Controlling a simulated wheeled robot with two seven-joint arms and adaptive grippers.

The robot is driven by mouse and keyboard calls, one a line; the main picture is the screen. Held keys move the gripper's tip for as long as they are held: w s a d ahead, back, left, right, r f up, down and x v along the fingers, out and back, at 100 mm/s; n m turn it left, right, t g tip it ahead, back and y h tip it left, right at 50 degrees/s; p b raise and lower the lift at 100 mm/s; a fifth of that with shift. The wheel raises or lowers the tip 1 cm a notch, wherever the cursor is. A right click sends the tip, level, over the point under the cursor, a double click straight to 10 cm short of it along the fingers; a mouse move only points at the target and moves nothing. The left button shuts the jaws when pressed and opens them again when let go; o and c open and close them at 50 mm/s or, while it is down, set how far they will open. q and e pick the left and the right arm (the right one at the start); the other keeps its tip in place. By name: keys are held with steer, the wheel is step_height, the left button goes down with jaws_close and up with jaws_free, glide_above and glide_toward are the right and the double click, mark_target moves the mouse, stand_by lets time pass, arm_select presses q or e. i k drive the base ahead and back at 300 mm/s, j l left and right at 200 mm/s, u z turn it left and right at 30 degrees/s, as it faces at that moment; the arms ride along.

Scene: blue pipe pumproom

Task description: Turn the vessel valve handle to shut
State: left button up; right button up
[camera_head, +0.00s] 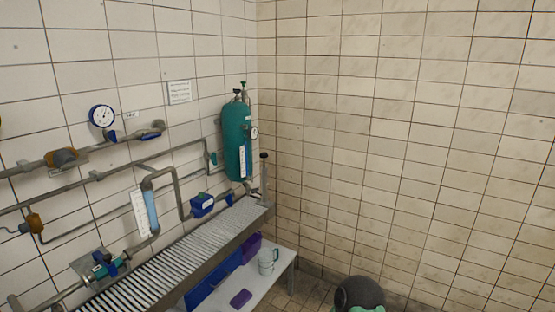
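The green vessel (233,150) hangs upright on the left tiled wall, near the corner. A small green handle (243,84) shows on the fittings at its top; it is too small to tell how it is turned. Another small green fitting (212,159) sits on the pipe just left of the vessel. Which of these is the vessel valve handle I cannot tell for sure. Pipe fittings (247,187) also show below the vessel.
A slatted metal bench (170,262) runs along the wall below the pipes. Under it, a lower white shelf (268,273) holds a white mug (267,262) and a purple block (240,298). A round gauge (102,116) is on the left. The right wall is bare.

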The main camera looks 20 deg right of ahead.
mark_target(213, 158)
steer(key=z, duration=0.2)
steer(key=i+l, duration=0.35)
steer(key=i+l+u, duration=0.15)
steer(key=i+l, duration=0.2)
steer(key=l, duration=0.15)
steer(key=i+l, duration=0.3)
steer(key=l, duration=0.15)
steer(key=i+l+u, duration=0.1)
steer(key=i+l, duration=0.2)
steer(key=l, duration=0.15)
